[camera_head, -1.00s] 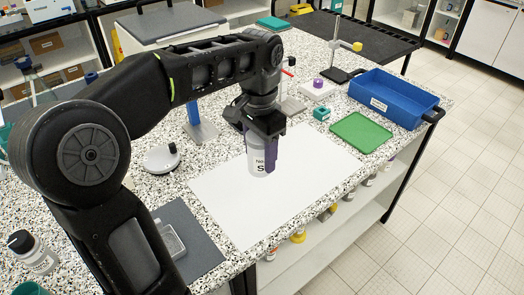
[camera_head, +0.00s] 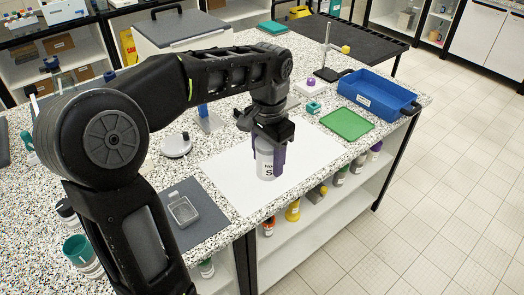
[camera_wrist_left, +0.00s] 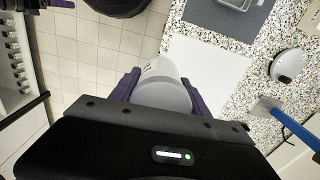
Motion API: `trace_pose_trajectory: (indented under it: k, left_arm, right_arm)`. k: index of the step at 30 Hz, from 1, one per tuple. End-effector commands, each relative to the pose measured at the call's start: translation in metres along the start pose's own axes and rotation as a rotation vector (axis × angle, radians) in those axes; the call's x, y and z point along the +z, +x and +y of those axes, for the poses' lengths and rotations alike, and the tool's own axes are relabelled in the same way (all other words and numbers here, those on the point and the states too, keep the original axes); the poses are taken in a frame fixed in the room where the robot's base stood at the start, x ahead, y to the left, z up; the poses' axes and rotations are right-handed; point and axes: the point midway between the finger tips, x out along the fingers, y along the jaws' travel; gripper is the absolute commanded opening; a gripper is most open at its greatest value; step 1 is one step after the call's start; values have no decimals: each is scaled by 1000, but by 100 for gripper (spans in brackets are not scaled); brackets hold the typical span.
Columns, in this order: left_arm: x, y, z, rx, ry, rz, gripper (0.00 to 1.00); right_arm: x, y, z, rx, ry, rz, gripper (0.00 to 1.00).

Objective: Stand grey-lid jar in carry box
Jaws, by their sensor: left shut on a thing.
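My left gripper (camera_head: 268,150) is shut on a white jar (camera_head: 265,164) with printed lettering, held upright over the white sheet; whether its base touches the sheet I cannot tell. In the left wrist view the jar's grey lid (camera_wrist_left: 163,98) shows between the purple fingers of my left gripper (camera_wrist_left: 165,95). A blue box (camera_head: 376,94) with a white label and dark handle stands at the right end of the bench, apart from the jar. It is the likely carry box. My right gripper is not in view.
A green mat (camera_head: 347,123) lies between the white sheet (camera_head: 228,178) and the blue box. A small teal block (camera_head: 313,107) and a round white device (camera_head: 177,146) are nearby. A grey mat (camera_head: 205,222) holds a clear dish.

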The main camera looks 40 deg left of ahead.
Motion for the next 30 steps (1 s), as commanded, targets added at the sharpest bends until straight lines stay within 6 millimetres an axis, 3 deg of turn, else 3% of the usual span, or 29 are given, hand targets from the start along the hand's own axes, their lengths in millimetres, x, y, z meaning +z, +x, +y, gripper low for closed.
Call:
trace_pose_trajectory:
  k: [14,20,23,25,30]
  left_arm:
    - [-52,120,30,-1,-127,-7,3]
    - [-68,197,65,-1,-188,-9,3]
    - [-71,253,88,1,-217,-8,3]
    - [-72,296,98,3,-234,-4,3]
    - [-73,341,102,2,-246,3,3]
  right_arm:
    - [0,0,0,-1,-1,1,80]
    - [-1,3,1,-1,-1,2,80]
    - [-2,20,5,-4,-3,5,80]
    - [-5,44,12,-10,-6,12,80]
    - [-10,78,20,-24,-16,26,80]
